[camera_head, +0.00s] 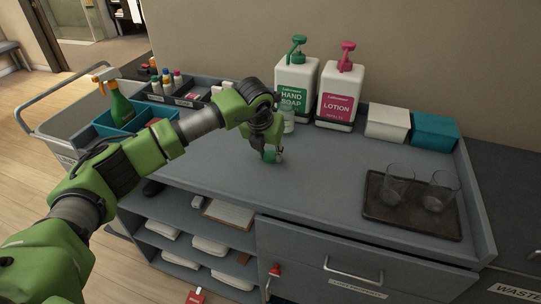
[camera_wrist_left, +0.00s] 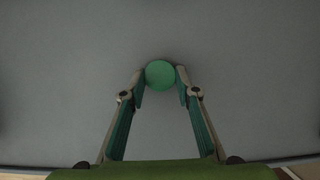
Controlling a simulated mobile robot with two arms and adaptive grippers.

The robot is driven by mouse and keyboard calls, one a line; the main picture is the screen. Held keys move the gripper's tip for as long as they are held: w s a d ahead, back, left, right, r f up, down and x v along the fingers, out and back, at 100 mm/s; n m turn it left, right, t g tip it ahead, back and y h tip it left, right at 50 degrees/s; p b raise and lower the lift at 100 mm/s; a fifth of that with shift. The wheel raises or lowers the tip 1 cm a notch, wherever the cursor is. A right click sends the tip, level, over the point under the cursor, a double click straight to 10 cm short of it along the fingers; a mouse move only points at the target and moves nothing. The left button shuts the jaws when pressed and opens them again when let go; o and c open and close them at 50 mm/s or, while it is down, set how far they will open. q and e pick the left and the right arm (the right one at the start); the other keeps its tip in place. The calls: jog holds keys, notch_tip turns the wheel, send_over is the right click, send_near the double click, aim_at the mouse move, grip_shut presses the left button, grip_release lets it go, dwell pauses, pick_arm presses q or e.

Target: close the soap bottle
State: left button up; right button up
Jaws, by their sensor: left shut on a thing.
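My left gripper (camera_head: 268,152) is shut on a round green cap (camera_head: 274,156), low over the bare countertop; I cannot tell if the cap touches it. In the left wrist view the cap (camera_wrist_left: 160,74) sits between the two fingertips (camera_wrist_left: 160,80). A small pale, see-through bottle (camera_head: 288,120), which looks like the soap bottle, stands upright behind the gripper, in front of the white hand soap dispenser (camera_head: 296,76). The arm hides part of it, and its top is hard to make out. The cap is apart from this bottle. My right gripper is not in view.
A pink-topped lotion dispenser (camera_head: 340,92) stands right of the hand soap. White (camera_head: 388,124) and teal (camera_head: 435,132) boxes stand at the back right. A dark tray (camera_head: 408,220) holds two glasses. The middle of the countertop (camera_head: 310,175) is clear.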

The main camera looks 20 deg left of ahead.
aim_at(272, 152)
pick_arm(q)
jog(key=shift+r, duration=0.1)
jog(key=shift+r+b, duration=0.65)
jog(key=shift+b, duration=0.05)
jog(key=shift+w+r+b, duration=0.1)
jog(key=shift+r+b, duration=0.4)
jog(key=shift+r, duration=0.25)
jog(key=s+r+b, duration=0.4)
jog(key=s+r, duration=0.6)
jog(key=s, duration=0.4)
jog(key=shift+a, duration=0.2)
jog(key=shift+s, duration=0.1)
